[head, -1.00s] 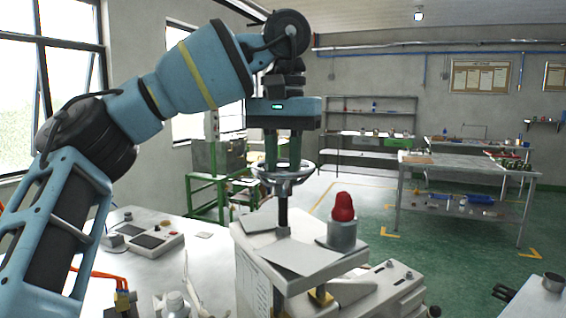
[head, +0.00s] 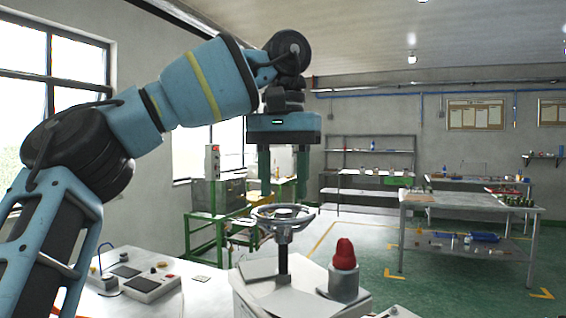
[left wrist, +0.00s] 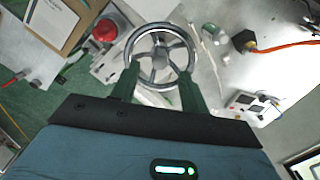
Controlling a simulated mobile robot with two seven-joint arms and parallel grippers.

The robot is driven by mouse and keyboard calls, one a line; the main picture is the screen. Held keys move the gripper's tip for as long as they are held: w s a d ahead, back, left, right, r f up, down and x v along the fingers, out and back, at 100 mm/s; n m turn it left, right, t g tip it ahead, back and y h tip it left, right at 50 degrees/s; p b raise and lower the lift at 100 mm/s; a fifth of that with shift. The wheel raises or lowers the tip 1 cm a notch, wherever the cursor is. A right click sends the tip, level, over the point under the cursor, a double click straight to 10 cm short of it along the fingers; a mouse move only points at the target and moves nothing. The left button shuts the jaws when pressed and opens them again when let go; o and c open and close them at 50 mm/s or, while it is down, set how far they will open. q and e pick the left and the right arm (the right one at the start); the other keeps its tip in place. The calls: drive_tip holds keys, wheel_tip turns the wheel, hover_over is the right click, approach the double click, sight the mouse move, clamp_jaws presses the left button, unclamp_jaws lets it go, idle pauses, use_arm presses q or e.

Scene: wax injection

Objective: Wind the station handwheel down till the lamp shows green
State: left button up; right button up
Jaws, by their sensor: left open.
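The metal handwheel (head: 284,212) sits level on a dark upright shaft on top of the pale station (head: 258,300). The lamp (head: 345,256) beside it, to its right, has a red dome on a grey base; no green shows. My left gripper (head: 284,188) points down over the handwheel with its two green fingers spread apart and nothing between them. In the left wrist view the spoked handwheel (left wrist: 160,56) lies beyond the open fingers, and the red lamp (left wrist: 104,31) is to its upper left. My right gripper is not in view.
A control box (head: 146,283) lies on the bench at the lower left. A green-framed stand (head: 214,232) is behind the station. A metal table (head: 470,201) and a shelf rack (head: 365,180) stand farther back, with open floor before them.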

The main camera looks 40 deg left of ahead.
use_arm(q)
drive_tip(key=shift+r, duration=1.55)
